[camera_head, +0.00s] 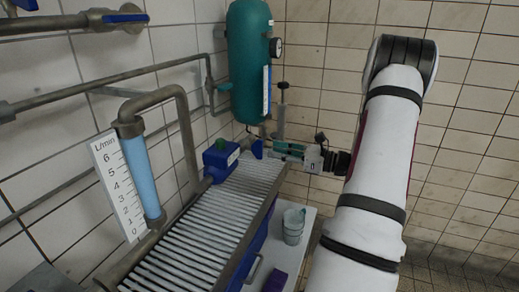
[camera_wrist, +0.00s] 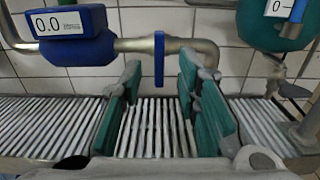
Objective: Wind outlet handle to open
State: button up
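The outlet handle (camera_wrist: 159,58) is a narrow blue lever on a grey metal pipe. In the wrist view it hangs straight down below the pipe, midway between my fingertips in the picture. It also shows in the head view as a small blue piece (camera_head: 257,149) beside the blue meter. My gripper (camera_wrist: 160,75) has two teal fingers set wide apart, one on each side of the handle, with a gap on both sides. In the head view my gripper (camera_head: 277,149) comes in from the right, close to the handle. I cannot tell how deep the handle lies between the fingers.
A blue meter (camera_wrist: 75,42) reading 0.0 sits on the pipe left of the handle. A green tank (camera_head: 249,65) with a gauge stands behind. A slatted grating (camera_head: 205,225) lies below. A clear cup (camera_head: 293,227) stands on a low surface to the right.

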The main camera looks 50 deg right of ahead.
aim_at(259, 148)
jog(key=x, duration=0.6)
jog(key=shift+w+a, duration=0.15)
jog(key=shift+w, duration=0.1)
grip_shut()
